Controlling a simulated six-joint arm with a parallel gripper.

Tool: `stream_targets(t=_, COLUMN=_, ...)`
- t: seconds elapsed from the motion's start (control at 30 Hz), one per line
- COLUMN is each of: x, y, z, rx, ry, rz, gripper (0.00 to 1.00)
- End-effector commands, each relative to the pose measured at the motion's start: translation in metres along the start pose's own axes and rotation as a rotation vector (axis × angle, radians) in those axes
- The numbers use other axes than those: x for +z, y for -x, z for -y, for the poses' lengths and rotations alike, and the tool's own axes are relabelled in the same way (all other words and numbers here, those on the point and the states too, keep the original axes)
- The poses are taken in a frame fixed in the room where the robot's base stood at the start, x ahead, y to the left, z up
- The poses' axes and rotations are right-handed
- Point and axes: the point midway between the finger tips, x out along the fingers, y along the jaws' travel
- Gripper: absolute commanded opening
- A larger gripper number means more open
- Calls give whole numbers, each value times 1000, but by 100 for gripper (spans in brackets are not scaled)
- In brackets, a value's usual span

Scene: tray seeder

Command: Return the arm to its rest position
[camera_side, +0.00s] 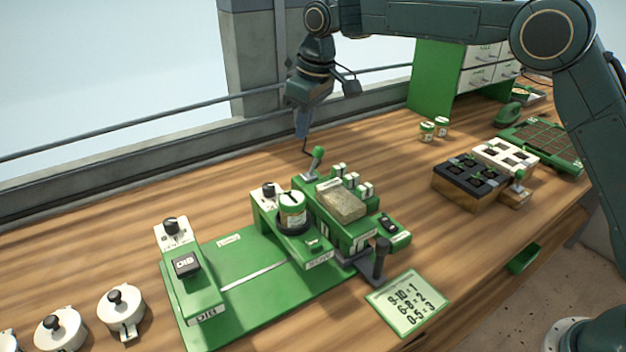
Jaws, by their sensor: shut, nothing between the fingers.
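My gripper (303,128) hangs from my dark green arm above the bench, near the back railing. Its fingers point down and are shut, with nothing held between them. It is just above and left of a small green-handled lever (316,157) at the back of the green seeder device; I cannot tell whether they touch. The green seeder station (255,270) stands on the wooden bench, with a black "DIB" button block, a white-and-green jar (292,208) on a round black holder, and a tan block (342,203).
White round lidded pots (121,306) stand at the front left. A number card (407,303) lies at the front edge. To the right are a black cell tray (468,176), a white cell tray (505,157), a green grid tray (545,145), two small jars (427,131) and a drawer cabinet (440,75).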

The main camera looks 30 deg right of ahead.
Motion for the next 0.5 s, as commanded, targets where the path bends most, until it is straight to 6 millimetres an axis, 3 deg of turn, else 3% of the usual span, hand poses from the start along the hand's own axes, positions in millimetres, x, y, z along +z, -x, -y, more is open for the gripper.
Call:
stream_targets(t=0.27, x=30, y=43, z=-6, rx=15, ry=-51, rz=-30, gripper=0)
stream_targets(t=0.5, x=75, y=87, z=-8, rx=35, ry=-114, rz=-67, gripper=0)
